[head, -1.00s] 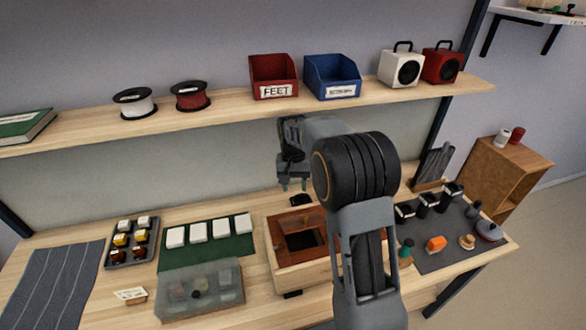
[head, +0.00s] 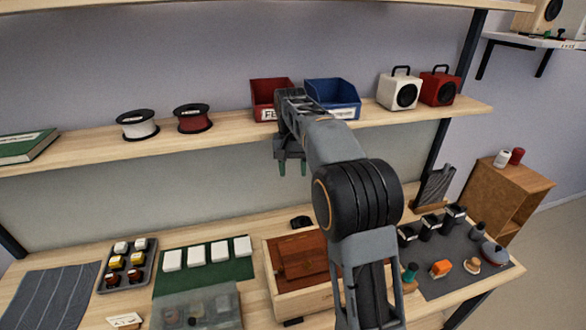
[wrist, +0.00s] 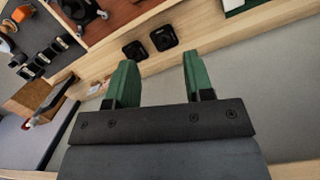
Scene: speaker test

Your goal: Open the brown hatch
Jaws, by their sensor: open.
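The brown hatch (head: 302,256) is a reddish-brown panel in the top of a pale wooden box (head: 306,303) on the bench. It lies flat, with no dark opening showing; my arm hides the box's right side. My gripper (head: 292,169) is raised behind and above the box, in front of the back wall and just below the shelf. Its two green fingers are apart with nothing between them, as the wrist view (wrist: 160,78) also shows. Part of the box's reddish-brown top shows at the upper edge of the wrist view.
The upper shelf (head: 232,126) holds a red bin (head: 268,88), a blue bin (head: 336,92), spools and speakers close to my arm. A small black part (head: 300,222) lies behind the box. A clear-lidded case (head: 198,310) and green mat (head: 177,281) are left of it.

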